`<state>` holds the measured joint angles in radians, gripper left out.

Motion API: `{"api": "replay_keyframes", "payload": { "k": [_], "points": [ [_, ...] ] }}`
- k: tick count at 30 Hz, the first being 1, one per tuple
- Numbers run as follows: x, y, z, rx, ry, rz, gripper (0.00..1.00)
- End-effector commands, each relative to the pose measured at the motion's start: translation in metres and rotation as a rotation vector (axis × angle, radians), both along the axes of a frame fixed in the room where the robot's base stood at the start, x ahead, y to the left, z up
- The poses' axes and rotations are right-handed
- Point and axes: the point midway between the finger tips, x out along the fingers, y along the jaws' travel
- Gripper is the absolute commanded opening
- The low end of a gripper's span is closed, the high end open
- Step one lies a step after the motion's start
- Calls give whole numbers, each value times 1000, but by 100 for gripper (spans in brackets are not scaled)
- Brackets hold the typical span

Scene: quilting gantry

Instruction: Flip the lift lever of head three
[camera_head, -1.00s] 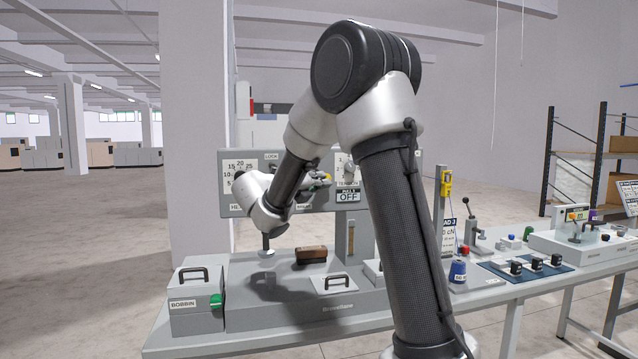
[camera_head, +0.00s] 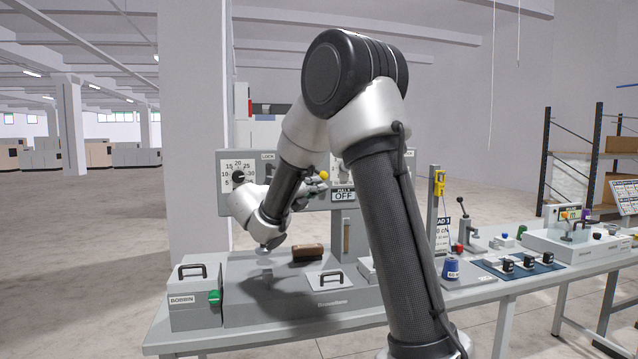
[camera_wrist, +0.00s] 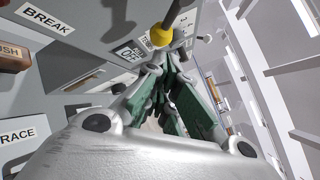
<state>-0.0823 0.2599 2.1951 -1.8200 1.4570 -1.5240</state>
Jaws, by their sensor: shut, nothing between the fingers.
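A lever with a yellow ball knob (camera_head: 323,175) shows at the front of the grey head panel (camera_head: 225,205). In the wrist view the yellow knob (camera_wrist: 160,37) sits on a dark stem at the top centre, just beyond my fingertips. My gripper (camera_head: 316,188) is beside the knob in the head view; its green-padded fingers (camera_wrist: 155,68) are shut and empty. I cannot tell whether they touch the knob. An OFF label (camera_head: 344,196) is just below and right of the knob. My arm hides the middle and right of the panel.
A dial (camera_head: 238,177) is on the panel's left. Below are a brown-topped block (camera_head: 308,252), a handled plate (camera_head: 328,281) and the BOBBIN box (camera_head: 195,306). BREAK and TRACE labels show in the wrist view.

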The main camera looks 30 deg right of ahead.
Motion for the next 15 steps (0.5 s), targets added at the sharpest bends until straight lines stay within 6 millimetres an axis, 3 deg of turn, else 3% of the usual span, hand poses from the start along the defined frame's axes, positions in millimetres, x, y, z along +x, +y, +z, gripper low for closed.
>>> {"api": "replay_keyframes", "payload": {
  "k": [15],
  "points": [
    [-25,73,0,1,0,4,0]
  ]
}}
